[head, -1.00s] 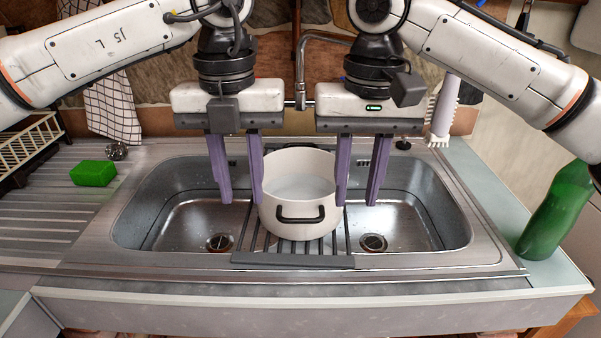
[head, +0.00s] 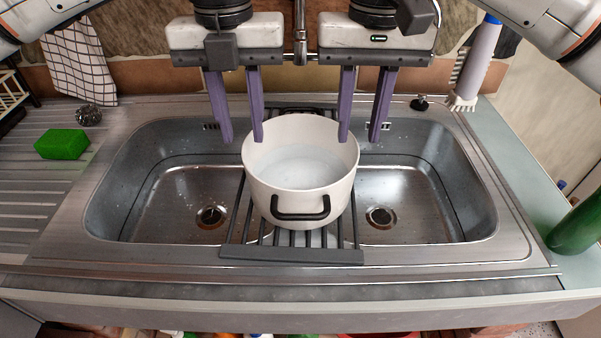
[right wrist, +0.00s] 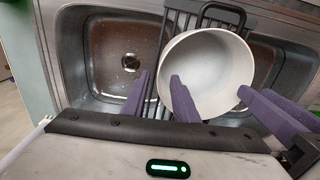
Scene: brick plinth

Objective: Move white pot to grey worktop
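The white pot (head: 300,205), with black handles, stands upright on a dark slatted rack (head: 240,250) across the middle of the sink; its inside looks empty. My left gripper (head: 241,140) is open and empty, near the pot's back left rim. My right gripper (head: 359,140) is open and empty, near its back right rim. In the right wrist view the pot (right wrist: 207,75) shows behind one purple finger of my right gripper (right wrist: 162,85); I cannot tell whether it touches. A pale grey worktop (head: 515,165) runs along the right of the sink.
A green bottle (head: 578,230) stands on the right worktop, cut by the frame edge. A brush (head: 480,55) is at the back right. A green sponge (head: 62,145) and a metal scourer (head: 88,115) lie on the ribbed drainer (head: 45,200) at left. A tap rises behind the pot.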

